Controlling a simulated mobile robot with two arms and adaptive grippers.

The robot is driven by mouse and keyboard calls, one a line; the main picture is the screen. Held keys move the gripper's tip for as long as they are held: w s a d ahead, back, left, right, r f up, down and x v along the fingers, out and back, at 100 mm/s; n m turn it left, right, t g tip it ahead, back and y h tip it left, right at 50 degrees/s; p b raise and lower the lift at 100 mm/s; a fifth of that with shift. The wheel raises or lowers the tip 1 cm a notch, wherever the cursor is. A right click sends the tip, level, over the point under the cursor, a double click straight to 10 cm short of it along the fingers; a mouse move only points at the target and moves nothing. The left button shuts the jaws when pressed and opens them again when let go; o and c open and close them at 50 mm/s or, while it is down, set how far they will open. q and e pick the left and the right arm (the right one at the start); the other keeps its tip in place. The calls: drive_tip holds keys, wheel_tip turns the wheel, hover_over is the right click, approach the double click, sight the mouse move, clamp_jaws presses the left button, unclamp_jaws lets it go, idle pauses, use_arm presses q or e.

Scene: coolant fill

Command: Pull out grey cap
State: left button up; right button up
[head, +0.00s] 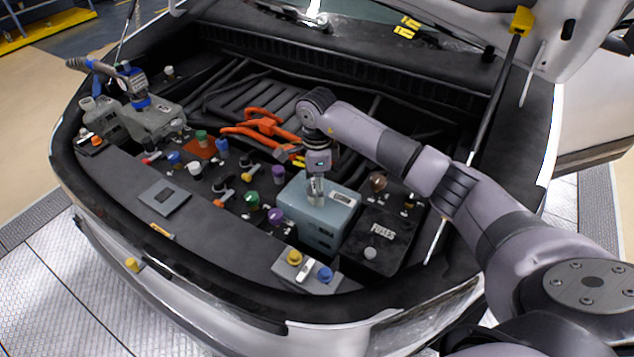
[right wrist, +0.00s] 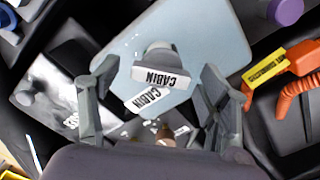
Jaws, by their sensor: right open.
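The grey cap (right wrist: 160,57) has a white CABIN label on its front and shows in the right wrist view against the pale blue-grey box (right wrist: 205,45). A second CABIN label lies just below it. My right gripper (right wrist: 158,78) is open, with one finger on each side of the cap and a visible gap to both. In the head view my right gripper (head: 316,190) points down over the blue-grey box (head: 322,222), and I cannot make out the cap there. My left gripper is not in view.
A black FUSES box (head: 380,237) stands right of the blue-grey box. Several coloured caps lie to the left, including a green cap (head: 252,198) and a purple cap (head: 276,215). Orange cables (head: 265,122) run behind. A yellow cap (head: 294,257) and a blue cap (head: 325,274) are in front.

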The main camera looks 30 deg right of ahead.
drive_tip(key=shift+c, duration=0.5)
drive_tip(key=c, duration=1.1)
drive_tip(key=o, duration=0.6)
drive_tip(key=shift+c, duration=0.2)
drive_tip(key=c, duration=0.4)
drive_tip(key=shift+w+f+n+b, duration=0.1)
drive_tip(key=shift+n+b, duration=1.05)
drive_tip(key=shift+n, duration=0.35)
drive_tip(key=shift+n+b, duration=0.65)
drive_tip(key=shift+n, duration=0.25)
drive_tip(key=shift+n+b, duration=0.5)
drive_tip(key=shift+n, duration=0.3)
